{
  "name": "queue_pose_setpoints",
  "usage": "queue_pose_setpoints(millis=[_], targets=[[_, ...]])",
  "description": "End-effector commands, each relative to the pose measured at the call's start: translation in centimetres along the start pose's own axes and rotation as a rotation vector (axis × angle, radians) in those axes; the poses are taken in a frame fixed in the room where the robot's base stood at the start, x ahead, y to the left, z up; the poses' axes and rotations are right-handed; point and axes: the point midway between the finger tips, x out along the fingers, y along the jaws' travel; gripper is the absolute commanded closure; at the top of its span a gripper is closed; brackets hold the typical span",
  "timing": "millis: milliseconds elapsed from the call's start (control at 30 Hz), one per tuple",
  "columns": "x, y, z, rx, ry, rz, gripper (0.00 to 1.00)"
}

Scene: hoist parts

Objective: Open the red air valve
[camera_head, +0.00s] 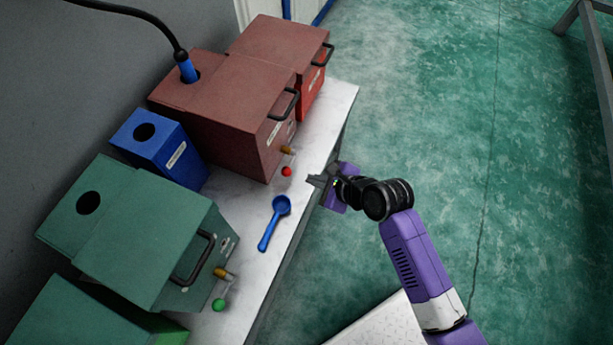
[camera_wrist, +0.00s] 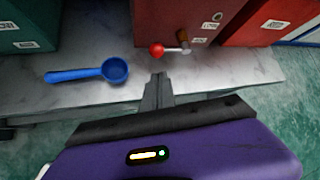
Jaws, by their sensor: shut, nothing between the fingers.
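The red air valve has a round red knob (camera_head: 286,171) on a short lever below a brass fitting (camera_head: 287,151), on the front of a dark red box (camera_head: 225,110). In the wrist view the red knob (camera_wrist: 156,50) sits at the left end of a metal lever, with the brass fitting (camera_wrist: 182,37) at the right end. My gripper (camera_head: 314,181) is at the table's edge, just right of the knob and apart from it. In the wrist view my gripper (camera_wrist: 158,80) is shut and empty, its tips just below the knob.
A blue scoop (camera_head: 274,222) lies on the white table (camera_head: 237,295). A green box (camera_head: 150,235) has a similar valve with a green knob (camera_head: 219,305). A blue bin (camera_head: 158,150) stands between the boxes.

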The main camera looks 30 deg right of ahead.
Motion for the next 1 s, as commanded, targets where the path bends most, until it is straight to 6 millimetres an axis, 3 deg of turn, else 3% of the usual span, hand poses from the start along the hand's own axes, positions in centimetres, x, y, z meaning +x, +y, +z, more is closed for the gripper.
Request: queue_pose_setpoints(millis=[300,500,1000], targets=[[5.6,0.1,-0.1,-0.002,0.0,0.001,1.0],[8.1,0.1,-0.1,-0.001,0.001,0.002,1.0],[9.1,0.1,0.0,-0.001,0.001,0.001,1.0]])
